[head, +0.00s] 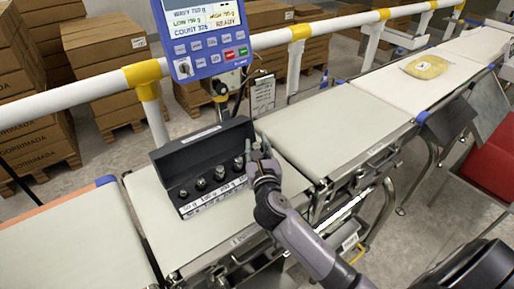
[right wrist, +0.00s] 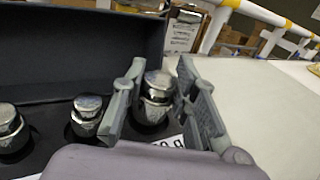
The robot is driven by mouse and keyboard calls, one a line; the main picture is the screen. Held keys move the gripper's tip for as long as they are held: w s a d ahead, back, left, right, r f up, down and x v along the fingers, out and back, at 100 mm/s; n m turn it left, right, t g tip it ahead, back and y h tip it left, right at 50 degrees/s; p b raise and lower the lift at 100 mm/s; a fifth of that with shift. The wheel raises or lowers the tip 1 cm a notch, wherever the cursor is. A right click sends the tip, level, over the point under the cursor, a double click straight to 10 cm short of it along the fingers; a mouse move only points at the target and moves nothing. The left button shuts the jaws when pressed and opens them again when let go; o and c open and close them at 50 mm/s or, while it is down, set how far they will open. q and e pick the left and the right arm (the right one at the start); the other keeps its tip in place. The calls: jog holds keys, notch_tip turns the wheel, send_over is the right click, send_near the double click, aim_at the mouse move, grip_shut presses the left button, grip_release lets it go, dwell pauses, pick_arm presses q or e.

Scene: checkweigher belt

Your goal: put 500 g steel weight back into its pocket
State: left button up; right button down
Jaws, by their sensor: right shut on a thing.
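The open black weight case (head: 168,158) stands on the pale belt, its lid raised at the back. My right gripper (head: 254,153) is at the right end of the case, its fingers pointing down. In the right wrist view, the gripper (right wrist: 157,97) is shut on the large shiny steel weight (right wrist: 157,84), with one finger on each side. The weight is upright at the rightmost pocket; I cannot tell whether its base is fully seated. Smaller knobbed weights (right wrist: 86,106) stand in the pockets to its left. My left gripper is not in view.
A blue display panel (head: 205,45) stands behind the case, with a white and yellow rail (head: 270,38) running across. Another belt (head: 335,125) lies to the right, with a yellowish bag (head: 426,67) farther along. Cardboard boxes (head: 105,45) are stacked behind the rail.

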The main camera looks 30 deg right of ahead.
jog(key=shift+r, duration=0.15)
jog(key=c, duration=1.8)
grip_release()
jog(key=shift+f, duration=0.25)
jog(key=o, duration=0.5)
jog(key=shift+r, duration=0.1)
jog(key=shift+s+r, duration=0.1)
jog(key=v, duration=1.2)
jog(key=shift+b, duration=0.4)
